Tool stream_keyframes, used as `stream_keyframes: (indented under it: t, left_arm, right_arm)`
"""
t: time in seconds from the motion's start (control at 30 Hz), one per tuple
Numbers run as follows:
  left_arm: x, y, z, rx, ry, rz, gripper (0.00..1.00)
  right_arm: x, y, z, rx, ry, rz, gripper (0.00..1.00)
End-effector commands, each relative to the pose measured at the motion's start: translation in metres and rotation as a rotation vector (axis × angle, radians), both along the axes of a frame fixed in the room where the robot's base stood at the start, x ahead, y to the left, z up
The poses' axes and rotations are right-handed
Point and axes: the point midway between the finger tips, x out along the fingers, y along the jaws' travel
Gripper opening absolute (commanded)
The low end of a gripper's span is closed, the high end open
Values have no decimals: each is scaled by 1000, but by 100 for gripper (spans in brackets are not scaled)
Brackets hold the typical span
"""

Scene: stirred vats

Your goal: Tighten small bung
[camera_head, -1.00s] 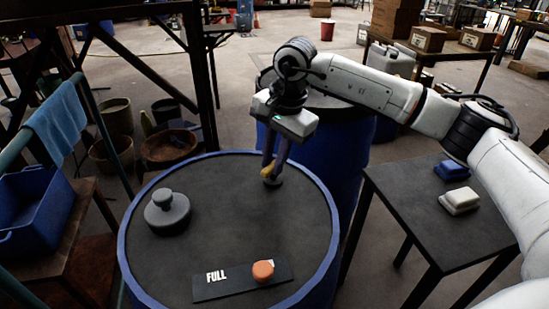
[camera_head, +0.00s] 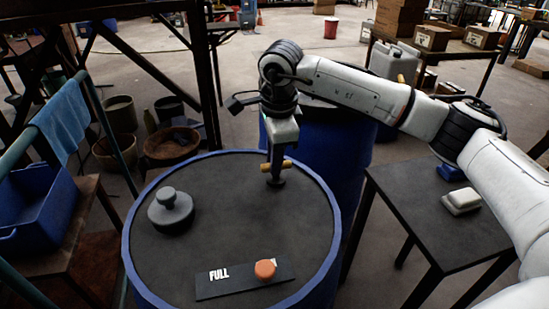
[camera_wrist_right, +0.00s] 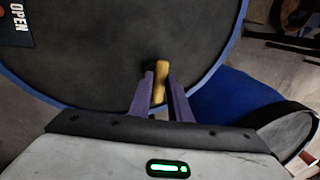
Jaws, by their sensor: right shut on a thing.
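The small bung is a dark plug (camera_head: 276,183) with a brass crossbar handle (camera_head: 288,164), standing on the far part of the blue-rimmed drum top (camera_head: 235,225). My right gripper (camera_head: 277,165) points straight down over it and is shut on the brass handle. In the right wrist view the handle (camera_wrist_right: 160,80) sits between the two purple fingers of my right gripper (camera_wrist_right: 161,88). The plug's base is hidden in that view. My left gripper is not in view.
A large grey bung (camera_head: 170,211) stands left on the drum top. A dark plate (camera_head: 228,288) reading "FULL" with an orange knob (camera_head: 265,269) lies at the front. A second blue drum (camera_head: 338,150) stands behind. A dark side table (camera_head: 415,215) is at right.

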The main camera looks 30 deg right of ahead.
Motion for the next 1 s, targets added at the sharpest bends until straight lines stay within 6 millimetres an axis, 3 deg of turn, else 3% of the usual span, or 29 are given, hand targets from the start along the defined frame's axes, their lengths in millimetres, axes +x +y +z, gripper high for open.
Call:
stream_keyframes:
  t: [0.47,0.5,0.6,1.0]
  left_arm:
    - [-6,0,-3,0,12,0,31]
    - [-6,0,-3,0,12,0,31]
    - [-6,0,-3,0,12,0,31]
    - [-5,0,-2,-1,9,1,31]
  right_arm:
    - [1,-1,1,-2,-3,-20,0]
    - [1,-1,1,-2,-3,-20,19]
    - [1,-1,1,-1,-2,-18,36]
    - [0,0,8,1,-3,-15,36]
